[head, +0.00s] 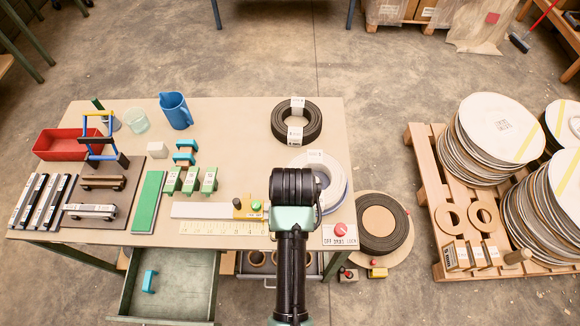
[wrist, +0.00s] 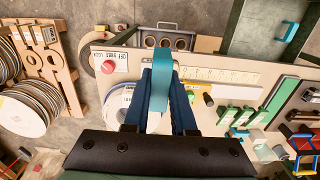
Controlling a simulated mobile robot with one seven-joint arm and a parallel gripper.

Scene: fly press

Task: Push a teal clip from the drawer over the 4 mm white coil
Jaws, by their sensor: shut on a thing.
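My gripper (wrist: 160,78) is shut on a teal clip (wrist: 161,90), which stands between the two dark blue fingers in the wrist view. The white coil (head: 338,187) lies flat at the right of the table, partly hidden by my arm in the head view. In the wrist view the coil (wrist: 117,104) is left of and behind the fingers, with the clip apart from it as far as I can tell. The drawer (head: 180,292) is open at the table's front and holds another teal clip (head: 149,281). In the head view my fingers and the held clip are hidden.
A black coil (head: 313,123) lies behind the white one. A red knob (head: 340,229) sits on a panel at the front right corner. Green blocks (head: 191,181), a blue jug (head: 176,111) and a red bin (head: 66,143) stand to the left. The table's back middle is clear.

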